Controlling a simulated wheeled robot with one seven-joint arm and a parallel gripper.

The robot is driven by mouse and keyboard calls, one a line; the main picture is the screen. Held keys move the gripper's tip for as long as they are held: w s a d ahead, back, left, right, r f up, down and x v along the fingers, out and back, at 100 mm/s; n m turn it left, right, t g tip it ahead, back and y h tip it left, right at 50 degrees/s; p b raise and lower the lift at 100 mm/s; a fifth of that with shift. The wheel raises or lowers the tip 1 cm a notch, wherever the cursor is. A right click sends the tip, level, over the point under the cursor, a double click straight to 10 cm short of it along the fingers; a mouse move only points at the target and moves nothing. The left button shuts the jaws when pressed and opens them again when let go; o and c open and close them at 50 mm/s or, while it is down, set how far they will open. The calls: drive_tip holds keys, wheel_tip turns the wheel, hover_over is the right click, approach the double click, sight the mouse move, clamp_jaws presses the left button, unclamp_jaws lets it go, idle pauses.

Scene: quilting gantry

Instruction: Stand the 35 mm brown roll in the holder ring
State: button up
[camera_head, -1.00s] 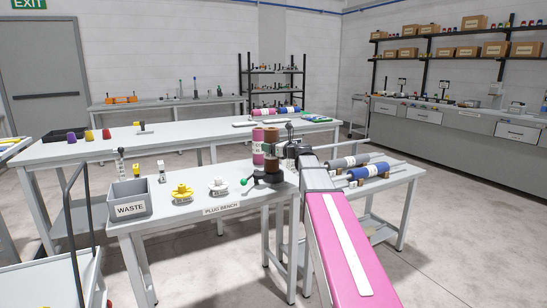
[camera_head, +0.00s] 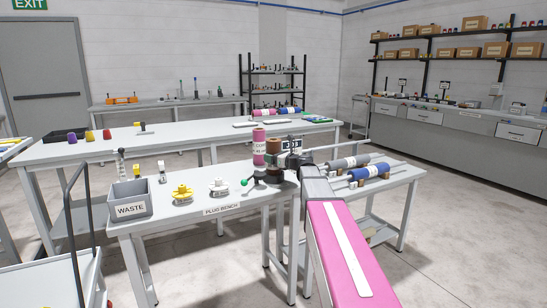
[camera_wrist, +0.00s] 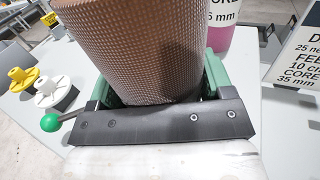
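The brown roll (camera_head: 272,149) is upright at the right end of the plug bench, and its textured side fills the middle of the wrist view (camera_wrist: 155,50). My gripper (camera_wrist: 158,84) is shut on it, with green finger pads on either side. The dark holder (camera_head: 267,180), with a green ball lever (camera_head: 244,182), is directly below the roll. The lever's green ball also shows at left in the wrist view (camera_wrist: 50,122). My gripper and the roll hide most of the ring. I cannot tell whether the roll's lower end is inside it.
A pink roll (camera_head: 258,146) stands close behind the brown roll. A sign (camera_wrist: 300,55) reading CORE 35 mm stands at right. Yellow (camera_head: 182,193) and white (camera_head: 218,187) plugs and a WASTE bin (camera_head: 130,199) are left. Grey (camera_head: 347,162) and blue (camera_head: 369,172) rolls lie right.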

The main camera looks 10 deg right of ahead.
drive_tip(key=o, duration=0.4)
drive_tip(key=shift+r, duration=0.1)
drive_tip(key=v, duration=1.2)
drive_tip(key=shift+r, duration=0.1)
